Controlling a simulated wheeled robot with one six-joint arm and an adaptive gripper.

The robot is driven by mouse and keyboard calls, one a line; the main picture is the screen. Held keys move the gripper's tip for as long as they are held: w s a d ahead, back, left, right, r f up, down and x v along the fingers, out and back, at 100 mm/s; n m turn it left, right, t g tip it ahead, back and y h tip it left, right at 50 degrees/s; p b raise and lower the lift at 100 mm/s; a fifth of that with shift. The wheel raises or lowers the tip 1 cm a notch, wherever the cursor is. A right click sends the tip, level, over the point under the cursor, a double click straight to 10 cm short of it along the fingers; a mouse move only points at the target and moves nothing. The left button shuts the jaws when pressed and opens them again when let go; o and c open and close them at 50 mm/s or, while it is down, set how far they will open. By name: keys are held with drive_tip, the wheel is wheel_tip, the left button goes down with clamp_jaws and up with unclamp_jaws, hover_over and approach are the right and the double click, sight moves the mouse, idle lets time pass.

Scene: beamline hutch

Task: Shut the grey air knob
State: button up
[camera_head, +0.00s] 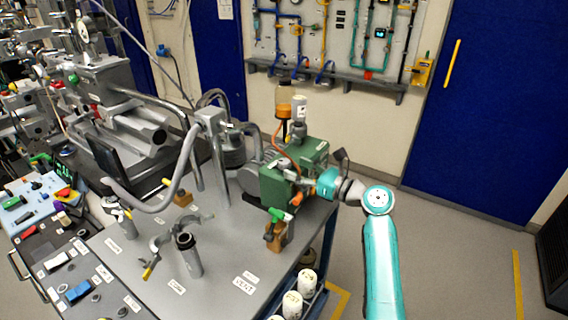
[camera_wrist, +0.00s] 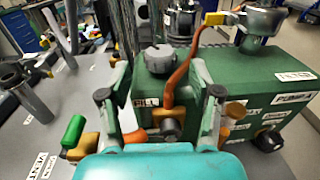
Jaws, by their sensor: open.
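A grey ribbed knob (camera_wrist: 158,58) sits on top of a green pump (camera_wrist: 245,95), near the middle of the wrist view. A small label on the pump face just below it is too blurred to read. My gripper (camera_wrist: 160,95) is open, with its fingers spread left and right in front of this face. The knob lies beyond the fingertips, apart from them. An orange hose and a dark round fitting (camera_wrist: 171,130) show between the fingers. In the head view my gripper (camera_head: 306,187) is at the right end of the green pump (camera_head: 283,187).
A green-handled valve (camera_wrist: 74,130) stands left of my gripper, and a black knob (camera_wrist: 268,140) is on the pump at right. In the head view the grey bench (camera_head: 225,265) holds a bent pipe and tubes. Floor (camera_head: 450,245) is clear at right.

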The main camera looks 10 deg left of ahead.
sight(289, 165)
drive_tip(key=shift+x, duration=2.55)
drive_tip(key=c, duration=1.2)
